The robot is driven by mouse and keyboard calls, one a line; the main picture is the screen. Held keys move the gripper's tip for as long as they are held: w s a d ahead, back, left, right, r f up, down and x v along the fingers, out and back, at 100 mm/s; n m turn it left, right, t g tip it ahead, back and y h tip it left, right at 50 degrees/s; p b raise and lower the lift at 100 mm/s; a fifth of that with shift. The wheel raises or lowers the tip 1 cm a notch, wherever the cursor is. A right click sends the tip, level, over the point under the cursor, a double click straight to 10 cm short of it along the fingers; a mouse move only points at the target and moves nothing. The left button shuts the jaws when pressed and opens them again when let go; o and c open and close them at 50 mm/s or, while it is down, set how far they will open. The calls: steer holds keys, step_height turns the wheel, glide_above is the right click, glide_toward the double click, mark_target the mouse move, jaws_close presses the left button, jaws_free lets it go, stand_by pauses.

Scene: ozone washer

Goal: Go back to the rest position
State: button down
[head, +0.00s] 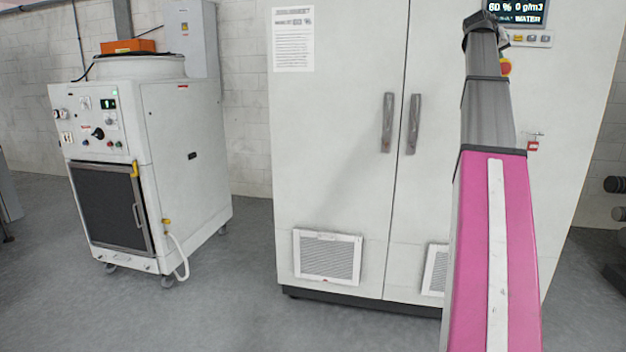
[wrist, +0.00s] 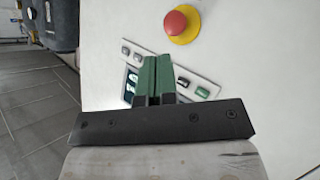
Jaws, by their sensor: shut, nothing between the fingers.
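My gripper (wrist: 158,80) shows in the wrist view as a dark bar with two green fingers lying close together, shut and empty. The fingers point at the white cabinet face, over a panel of push buttons (wrist: 200,90) that they partly hide. A red emergency stop on a yellow ring (wrist: 182,22) is just above and to the right of the fingertips. In the head view my pink and grey arm reaches up the right side towards the cabinet's display (head: 515,12). My gripper is not clearly visible there. Contact with the panel cannot be told.
A tall white cabinet (head: 340,180) with two closed doors and grey handles stands ahead. A white wheeled machine (head: 185,150) with a dark front panel and a hose stands at the left. Dark equipment (head: 616,186) is at the right edge. Grey floor (head: 230,310) is clear in front.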

steer(key=a+f+n+g+y, duration=0.15)
steer(key=a+f, duration=0.55)
steer(key=f, duration=0.9)
steer(key=w+a+f+n+y, duration=0.1)
steer(key=a+f+y, duration=0.35)
steer(key=f, duration=1.05)
steer(key=a+f+n+g, duration=0.1)
steer(key=a+f, duration=0.7)
steer(key=f, duration=0.8)
steer(key=s+a+f+g+y, duration=0.1)
steer(key=s+a+f+y, duration=0.1)
steer(key=s+a+f, duration=0.6)
steer(key=s+a+f+g+y, duration=0.15)
steer(key=a+f, duration=0.25)
steer(key=f, duration=0.8)
steer(key=s+a+f+n+g+y, duration=0.1)
steer(key=s+a+f, duration=0.4)
steer(key=s+f, duration=0.2)
steer(key=s+a+f+g, duration=0.2)
steer(key=s+a+f, duration=0.3)
steer(key=s+f, duration=0.2)
steer(key=s, duration=0.2)
steer(key=shift+s+f+n+y, duration=0.35)
steer(key=shift+f, duration=0.05)
